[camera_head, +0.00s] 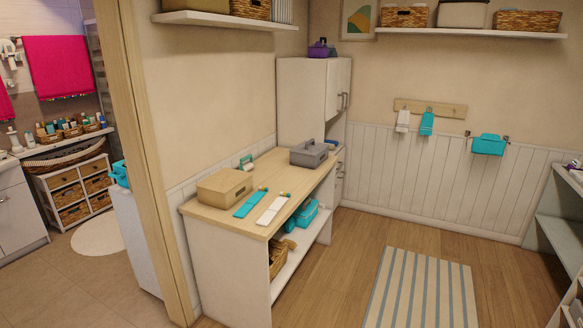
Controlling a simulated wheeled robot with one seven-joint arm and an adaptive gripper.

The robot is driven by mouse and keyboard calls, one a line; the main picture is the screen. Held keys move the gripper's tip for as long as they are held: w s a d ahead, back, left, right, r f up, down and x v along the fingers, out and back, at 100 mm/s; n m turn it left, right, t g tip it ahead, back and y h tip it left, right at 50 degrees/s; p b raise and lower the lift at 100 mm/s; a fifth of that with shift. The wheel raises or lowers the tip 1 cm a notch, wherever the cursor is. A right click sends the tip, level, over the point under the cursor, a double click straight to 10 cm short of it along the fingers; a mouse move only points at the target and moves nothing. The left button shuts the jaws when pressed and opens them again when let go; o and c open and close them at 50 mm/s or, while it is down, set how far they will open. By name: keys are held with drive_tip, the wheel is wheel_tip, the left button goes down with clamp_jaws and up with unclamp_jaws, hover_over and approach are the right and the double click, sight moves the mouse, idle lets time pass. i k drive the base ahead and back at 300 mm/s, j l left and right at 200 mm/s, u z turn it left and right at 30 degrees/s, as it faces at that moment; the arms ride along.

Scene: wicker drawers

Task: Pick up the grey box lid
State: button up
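A grey box-like piece (309,153) with a raised handle sits on the far part of the wooden countertop (288,178), near the tall white cabinet. From this angle I cannot tell whether it is a lid alone or a box with its lid on. My gripper is not in view.
A tan box (225,188) stands at the counter's near left. A teal flat item (249,204) and a white one (271,210) lie beside it. The white cabinet (304,92) stands behind. A striped rug (421,290) lies on the open floor to the right.

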sight(311, 148)
drive_tip(key=i+z, duration=0.4)
drive_tip(key=i, duration=1.65)
drive_tip(key=i+l, duration=0.1)
drive_tip(key=i, duration=2.1)
drive_tip(key=i+l+u, duration=0.1)
drive_tip(key=i+u, duration=0.3)
drive_tip(key=i, duration=0.55)
